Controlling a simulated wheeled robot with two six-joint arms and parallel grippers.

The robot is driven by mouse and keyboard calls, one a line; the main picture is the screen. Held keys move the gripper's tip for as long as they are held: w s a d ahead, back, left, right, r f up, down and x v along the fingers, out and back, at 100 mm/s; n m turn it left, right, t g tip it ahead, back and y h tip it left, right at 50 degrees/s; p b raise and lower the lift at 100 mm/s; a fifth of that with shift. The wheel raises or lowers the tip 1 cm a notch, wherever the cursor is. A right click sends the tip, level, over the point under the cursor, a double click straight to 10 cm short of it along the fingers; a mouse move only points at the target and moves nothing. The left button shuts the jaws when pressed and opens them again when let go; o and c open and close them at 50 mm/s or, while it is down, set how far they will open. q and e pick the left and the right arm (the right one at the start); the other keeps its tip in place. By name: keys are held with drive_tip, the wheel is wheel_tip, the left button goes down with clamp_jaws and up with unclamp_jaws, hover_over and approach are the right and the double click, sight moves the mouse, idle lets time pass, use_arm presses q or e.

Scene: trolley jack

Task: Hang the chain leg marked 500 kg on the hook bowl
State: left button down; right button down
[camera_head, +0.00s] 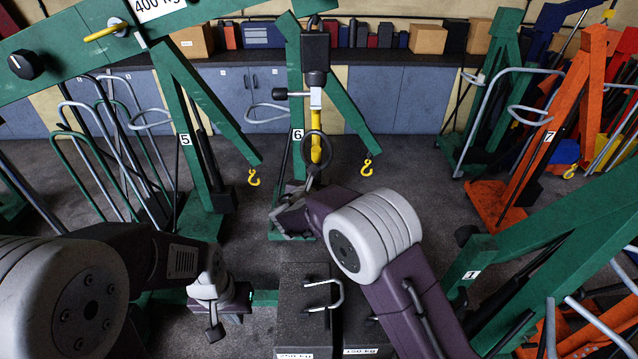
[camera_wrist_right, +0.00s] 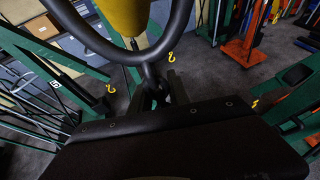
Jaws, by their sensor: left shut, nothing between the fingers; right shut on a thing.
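The hook bowl (camera_head: 316,119) is yellow and hangs under a dark block in the middle of the head view. A dark ring (camera_head: 303,150) overlaps it; it fills the top of the right wrist view (camera_wrist_right: 85,45), with the yellow hook (camera_wrist_right: 124,15) behind. I cannot tell whether the ring is around the hook or in front of it. Dark links (camera_wrist_right: 151,75) run from the ring to my right gripper (camera_head: 300,196), which is shut on the chain leg. No 500 kg mark shows. My left gripper (camera_head: 214,326) is shut and empty, low at the left.
A green beam marked 400 kg (camera_head: 60,48) crosses the upper left. Green cranes numbered 5 (camera_head: 190,160) and 6 (camera_head: 296,150) stand behind; an orange one (camera_head: 545,135) is right.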

drive_tip(key=shift+w+f+b, duration=0.45)
drive_tip(key=shift+f+b, duration=0.25)
drive_tip(key=shift+f, duration=0.15)
drive_tip(key=shift+w+f+b, duration=0.45)
drive_tip(key=shift+f+b, duration=0.25)
drive_tip(key=shift+f, duration=0.1)
drive_tip(key=shift+w+f+b, duration=0.45)
drive_tip(key=shift+f+b, duration=0.25)
drive_tip(key=shift+f, duration=0.15)
drive_tip(key=c, duration=1.2)
unclamp_jaws()
drive_tip(key=shift+o, duration=0.2)
drive_tip(key=shift+s, duration=0.1)
drive_tip(key=shift+f, duration=0.1)
